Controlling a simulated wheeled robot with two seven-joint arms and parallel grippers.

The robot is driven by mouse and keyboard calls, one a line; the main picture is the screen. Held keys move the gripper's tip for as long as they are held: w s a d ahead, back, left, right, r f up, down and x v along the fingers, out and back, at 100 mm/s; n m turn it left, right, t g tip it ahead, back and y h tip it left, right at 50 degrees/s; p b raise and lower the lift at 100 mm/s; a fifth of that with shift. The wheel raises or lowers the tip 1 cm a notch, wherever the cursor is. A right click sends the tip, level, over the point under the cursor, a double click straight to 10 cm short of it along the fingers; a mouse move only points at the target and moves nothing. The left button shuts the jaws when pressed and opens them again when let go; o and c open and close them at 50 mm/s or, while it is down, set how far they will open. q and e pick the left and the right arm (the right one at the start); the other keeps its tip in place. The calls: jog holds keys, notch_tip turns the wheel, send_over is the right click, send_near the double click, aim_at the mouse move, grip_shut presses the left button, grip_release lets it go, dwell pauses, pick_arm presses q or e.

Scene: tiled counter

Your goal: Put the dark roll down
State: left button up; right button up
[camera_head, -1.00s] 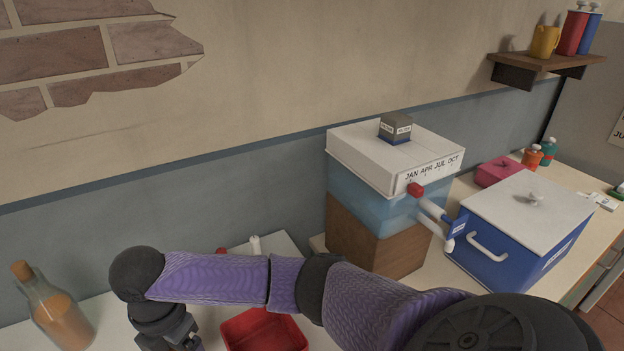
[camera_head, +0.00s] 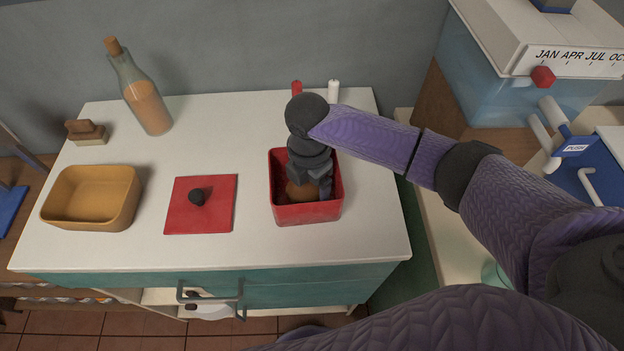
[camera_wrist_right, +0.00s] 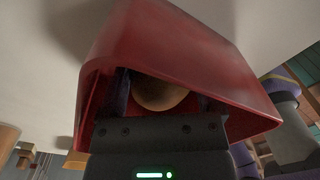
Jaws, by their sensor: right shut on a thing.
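A brown roll (camera_head: 300,191) is inside the open red box (camera_head: 307,214) on the white counter. My right gripper (camera_head: 312,186) reaches down into the box from above and is shut on the roll. In the right wrist view the roll (camera_wrist_right: 160,92) shows between the two fingers, with the red box (camera_wrist_right: 190,45) around them. The gripper hides part of the roll, and I cannot tell whether the roll touches the box floor. My left gripper is not in view.
A red lid (camera_head: 213,215) with a dark knob lies left of the box. A yellow tub (camera_head: 92,222), a brush (camera_head: 87,132) and a corked bottle (camera_head: 148,103) stand farther left. Red (camera_head: 297,88) and white (camera_head: 334,92) shakers stand behind the box. The counter's middle back is clear.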

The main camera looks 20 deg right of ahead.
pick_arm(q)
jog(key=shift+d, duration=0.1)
pick_arm(e)
jog(key=o, duration=0.8)
jog(key=shift+f, duration=0.1)
jog(key=shift+o, duration=1)
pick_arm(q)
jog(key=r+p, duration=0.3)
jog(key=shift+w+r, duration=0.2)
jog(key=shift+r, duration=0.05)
pick_arm(e)
notch_tip(320, 180, up, 12)
jog(key=shift+w, duration=0.2)
